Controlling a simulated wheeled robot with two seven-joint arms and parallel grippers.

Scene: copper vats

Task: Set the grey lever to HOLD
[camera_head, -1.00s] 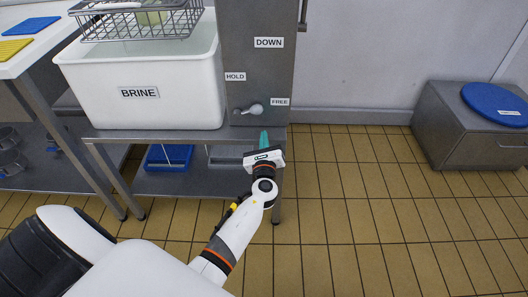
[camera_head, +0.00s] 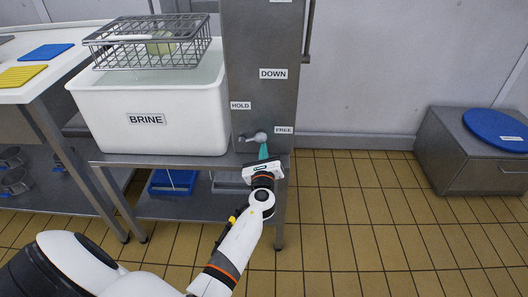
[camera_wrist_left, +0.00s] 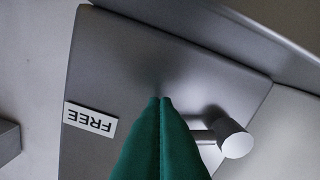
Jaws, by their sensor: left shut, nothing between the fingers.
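The grey lever (camera_head: 256,137) is on the front of a grey metal column, between the HOLD label (camera_head: 241,105) at upper left and the FREE label (camera_head: 284,130) at right. In the left wrist view, turned upside down, the closed green fingers (camera_wrist_left: 161,101) lie between the FREE label (camera_wrist_left: 90,119) and the lever knob (camera_wrist_left: 236,140). They partly hide the lever; I cannot tell whether they touch it. My right gripper is not in view.
A white BRINE tub (camera_head: 150,95) stands left of the column (camera_head: 262,45), with a wire basket (camera_head: 125,48) over it. A DOWN label (camera_head: 273,74) sits higher on the column. The floor to the right is clear up to a grey cabinet (camera_head: 460,165).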

